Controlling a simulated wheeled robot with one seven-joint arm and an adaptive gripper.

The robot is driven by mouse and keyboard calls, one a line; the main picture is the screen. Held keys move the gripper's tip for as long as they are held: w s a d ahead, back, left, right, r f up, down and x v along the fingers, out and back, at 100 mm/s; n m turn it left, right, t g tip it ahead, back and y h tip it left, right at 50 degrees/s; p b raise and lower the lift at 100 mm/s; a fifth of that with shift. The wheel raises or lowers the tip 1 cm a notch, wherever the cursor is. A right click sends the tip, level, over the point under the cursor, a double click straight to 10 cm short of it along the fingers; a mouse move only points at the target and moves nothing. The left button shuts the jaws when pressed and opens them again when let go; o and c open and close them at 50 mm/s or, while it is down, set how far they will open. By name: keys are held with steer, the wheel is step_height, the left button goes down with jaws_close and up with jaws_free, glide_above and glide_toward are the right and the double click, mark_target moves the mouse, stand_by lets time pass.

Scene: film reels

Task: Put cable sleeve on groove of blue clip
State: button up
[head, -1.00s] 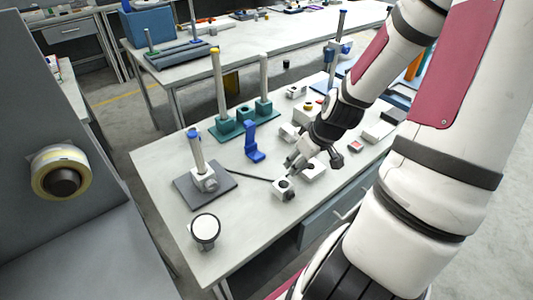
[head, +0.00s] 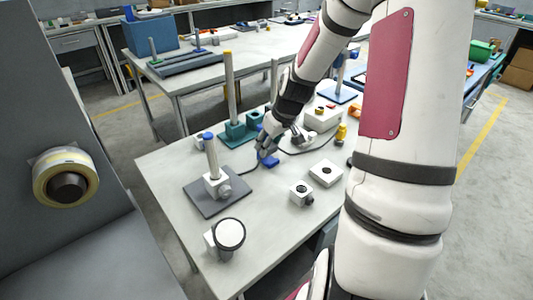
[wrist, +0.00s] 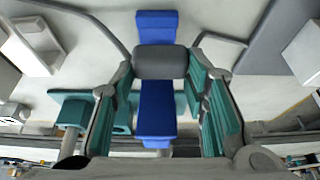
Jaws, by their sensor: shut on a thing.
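In the wrist view the blue clip (wrist: 157,105) shows as an upright blue strip above and below the grey cable sleeve (wrist: 160,62). The sleeve lies crosswise between the fingertips of my gripper (wrist: 163,70), which is shut on it. The dark cable (wrist: 92,20) runs out from both sides of the sleeve. The sleeve overlaps the clip in the picture; I cannot tell whether it touches the groove.
A grey plate with a post (head: 212,170) stands left of the clip. A teal base with posts (head: 237,132) is behind it. White blocks (head: 301,193) and a round-topped piece (head: 230,234) stand nearer the front. The front middle of the table is clear.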

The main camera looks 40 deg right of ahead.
mark_target(271, 146)
steer(key=shift+w+d+f, duration=0.1)
steer(key=shift+w, duration=0.4)
steer(key=shift+f+b, duration=0.35)
steer(key=shift+f, duration=1.3)
steer(key=shift+f, duration=0.2)
steer(key=o, duration=1.2)
steer(key=shift+o, duration=0.2)
steer(key=shift+r, duration=0.1)
